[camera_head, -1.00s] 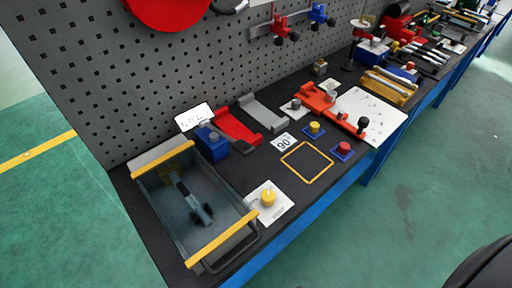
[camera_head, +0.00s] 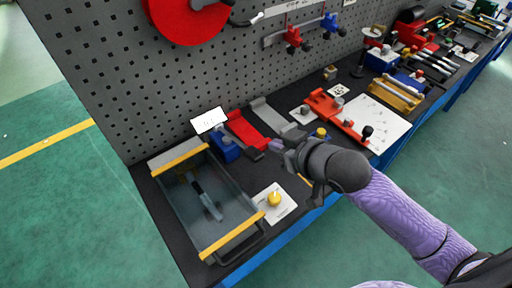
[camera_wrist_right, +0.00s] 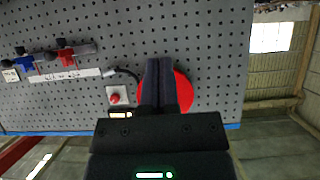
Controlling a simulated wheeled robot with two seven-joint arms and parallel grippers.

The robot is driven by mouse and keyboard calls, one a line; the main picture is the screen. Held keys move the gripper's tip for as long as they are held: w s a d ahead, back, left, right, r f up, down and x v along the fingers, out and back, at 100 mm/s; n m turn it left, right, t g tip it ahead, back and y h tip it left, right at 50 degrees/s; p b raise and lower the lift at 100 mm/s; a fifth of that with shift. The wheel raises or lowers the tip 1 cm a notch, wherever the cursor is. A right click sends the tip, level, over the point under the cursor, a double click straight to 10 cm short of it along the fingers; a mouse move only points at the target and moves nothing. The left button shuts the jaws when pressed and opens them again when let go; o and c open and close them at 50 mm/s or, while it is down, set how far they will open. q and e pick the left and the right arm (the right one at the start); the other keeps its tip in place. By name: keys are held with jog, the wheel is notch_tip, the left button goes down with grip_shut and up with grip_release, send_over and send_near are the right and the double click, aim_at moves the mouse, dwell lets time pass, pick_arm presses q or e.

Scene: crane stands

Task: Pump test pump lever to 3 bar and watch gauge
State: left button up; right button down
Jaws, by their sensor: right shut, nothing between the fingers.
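No part is clearly marked as the test pump. A red-orange fixture (camera_head: 320,101) with a long arm ending in a black knob (camera_head: 367,131) lies at a white plate on the bench. A grey tray (camera_head: 228,239) with yellow end bars holds a dark elongated part (camera_head: 208,201). I cannot tell which is the lever. No dial gauge is distinct; a small white card (camera_head: 209,120) has unreadable marks. My right gripper (camera_head: 274,146) is above the bench beside the red bracket, empty. Its closed fingers (camera_wrist_right: 165,82) show in the right wrist view. My left gripper is out of view.
A blue block (camera_head: 226,148), a red bracket (camera_head: 247,131) and a grey bracket (camera_head: 271,115) stand along the pegboard (camera_head: 100,75). A yellow knob (camera_head: 274,199) on a white plate is beside the tray. A red disc (camera_head: 188,18) hangs on the pegboard.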

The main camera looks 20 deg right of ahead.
jog(key=b, duration=0.3)
send_over(256, 155)
jog(key=f, duration=0.5)
jog(key=shift+w+a, duration=0.15)
jog(key=shift+w, duration=0.2)
jog(key=f, duration=0.3)
jog(key=shift+s+f, duration=0.2)
jog(key=shift+s, duration=0.1)
jog(key=shift+s+f, duration=0.1)
jog(key=shift+f, duration=0.2)
